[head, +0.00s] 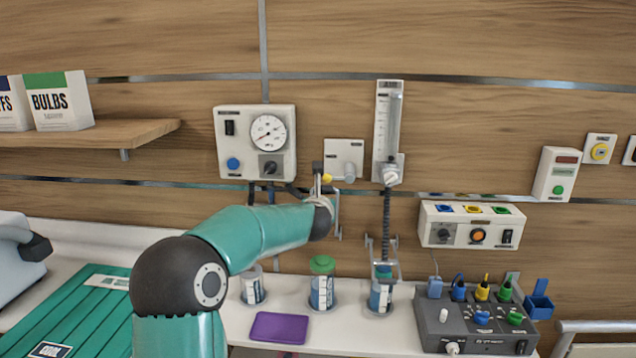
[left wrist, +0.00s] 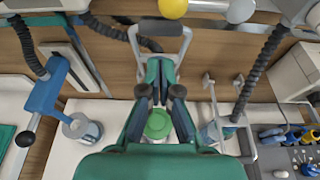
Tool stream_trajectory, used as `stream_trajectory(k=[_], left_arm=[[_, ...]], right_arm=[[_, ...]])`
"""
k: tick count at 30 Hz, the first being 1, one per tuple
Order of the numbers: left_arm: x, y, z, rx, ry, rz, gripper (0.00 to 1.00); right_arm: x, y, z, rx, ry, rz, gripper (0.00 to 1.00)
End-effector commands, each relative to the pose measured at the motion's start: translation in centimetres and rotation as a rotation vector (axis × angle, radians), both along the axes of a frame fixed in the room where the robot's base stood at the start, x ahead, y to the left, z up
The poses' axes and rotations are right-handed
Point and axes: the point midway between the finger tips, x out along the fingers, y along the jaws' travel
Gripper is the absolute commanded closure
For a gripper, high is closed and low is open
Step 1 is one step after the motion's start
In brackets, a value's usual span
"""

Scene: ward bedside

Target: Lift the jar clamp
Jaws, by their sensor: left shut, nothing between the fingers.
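The middle clamp is a grey wire loop (left wrist: 160,30) in the left wrist view, raised on the wall side above a green-lidded jar (left wrist: 158,124). In the head view part of a grey bracket (head: 338,215) shows beside my wrist, and the jar (head: 322,284) stands on the counter below. My left gripper (left wrist: 161,68) is shut and empty, its fingertips just below the loop in the picture; I cannot tell whether they touch it. In the head view my wrist hides the gripper. My right gripper is not in view.
Jars stand left (head: 253,288) and right (head: 381,294) of it; a grey clamp (head: 385,268) and black hose (head: 386,225) are at the right one. A blue lever (left wrist: 45,92) is at left. A purple pad (head: 279,328) and a grey control box (head: 478,325) are on the counter.

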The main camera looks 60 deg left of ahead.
Motion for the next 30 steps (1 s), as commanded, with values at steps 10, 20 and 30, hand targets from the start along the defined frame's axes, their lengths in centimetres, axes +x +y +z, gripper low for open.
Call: stream_trajectory(k=[10, 20, 30], left_arm=[[-0.9, -1.2, 5.8, 0.0, -0.003, 0.002, 1.0], [-1.4, -1.6, 9.4, 0.0, 0.0, 0.002, 1.0], [-1.4, -1.6, 9.5, 0.0, 0.0, 0.002, 1.0]], right_arm=[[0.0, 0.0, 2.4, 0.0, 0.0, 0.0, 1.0], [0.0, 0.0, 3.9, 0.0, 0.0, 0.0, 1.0], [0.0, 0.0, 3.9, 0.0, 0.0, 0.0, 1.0]])
